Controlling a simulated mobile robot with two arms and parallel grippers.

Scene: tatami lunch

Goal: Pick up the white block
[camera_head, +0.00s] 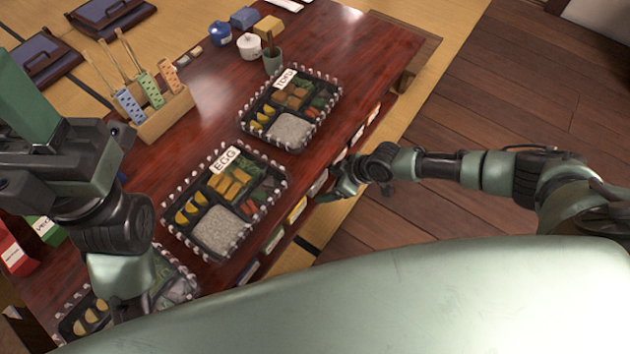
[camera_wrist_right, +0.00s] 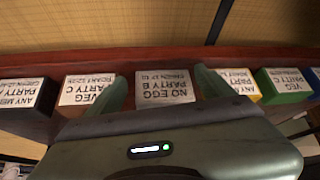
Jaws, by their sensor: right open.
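In the right wrist view, a white block (camera_wrist_right: 165,90) with a label reading "NO EGG PARTY B" sits in a row of labelled blocks along the dark red table edge. My right gripper (camera_wrist_right: 163,84) is open, with one green finger on each side of this block. I cannot tell whether the fingers touch it. In the head view, my right gripper (camera_head: 338,191) is beside the table's right edge, and which block in the row is the white one is not clear there. My left gripper (camera_head: 45,195) is at the left, over the table, its jaws unclear.
Neighbouring blocks stand close on both sides, including a yellow one (camera_wrist_right: 240,83) and a green one (camera_wrist_right: 284,84). Lunch trays marked EGG (camera_head: 223,252) and TOFU (camera_head: 291,146) lie on the table (camera_head: 345,50). A wooden holder (camera_head: 165,118) stands behind. Wooden floor (camera_head: 530,90) is free at right.

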